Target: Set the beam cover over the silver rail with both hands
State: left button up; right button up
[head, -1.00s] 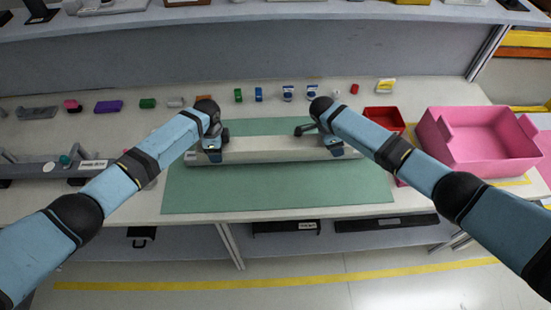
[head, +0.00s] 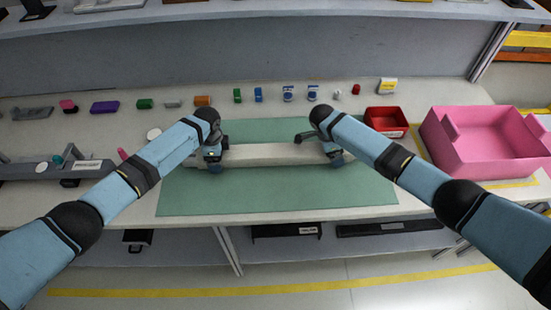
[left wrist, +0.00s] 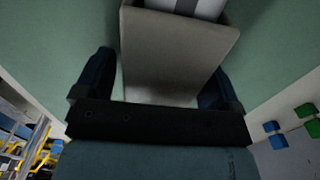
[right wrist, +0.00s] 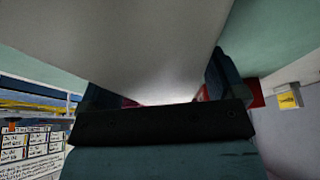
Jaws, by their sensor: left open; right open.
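The beam cover (head: 275,154) is a long pale grey piece lying left to right over the green mat (head: 280,195). My left gripper (head: 214,162) is at its left part and my right gripper (head: 335,157) at its right part. In the left wrist view the cover (left wrist: 170,55) passes between the open fingers (left wrist: 155,85). A silvery-white piece, apparently the rail (left wrist: 190,6), shows at its end. In the right wrist view the cover (right wrist: 150,35) lies between the open fingers (right wrist: 155,85). How fully it sits over the rail is hidden.
A red bin (head: 386,121) and a large pink bin (head: 480,165) stand at the right. Several small coloured parts line the back of the table. A grey fixture (head: 55,168) stands at the left. The mat's front area is clear.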

jog(key=v, duration=1.2)
pick_arm(q)
notch_tip(320, 180, up, 12)
dwell(0.4)
